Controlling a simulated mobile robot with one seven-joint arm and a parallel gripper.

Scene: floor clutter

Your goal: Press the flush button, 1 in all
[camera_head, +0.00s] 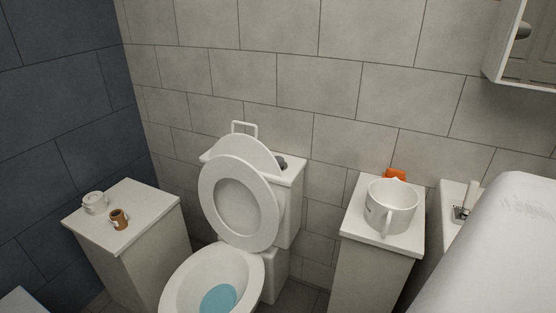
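The white toilet stands in the middle of the view with its lid and seat (239,203) raised against the tank (291,180). The open bowl (172,290) holds blue water. A small dark grey round piece (281,163) sits on top of the tank, just right of the raised lid, and looks like the flush button. The lid partly hides the tank top beside it. My gripper is not in view, so its state and its place relative to the button do not show.
A white-topped cabinet (140,200) at left carries a white jar (95,203) and a brown cup (119,219). Another cabinet (352,218) at right carries a large white mug (402,206) and an orange item (396,174). A large white rounded shape fills the lower right.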

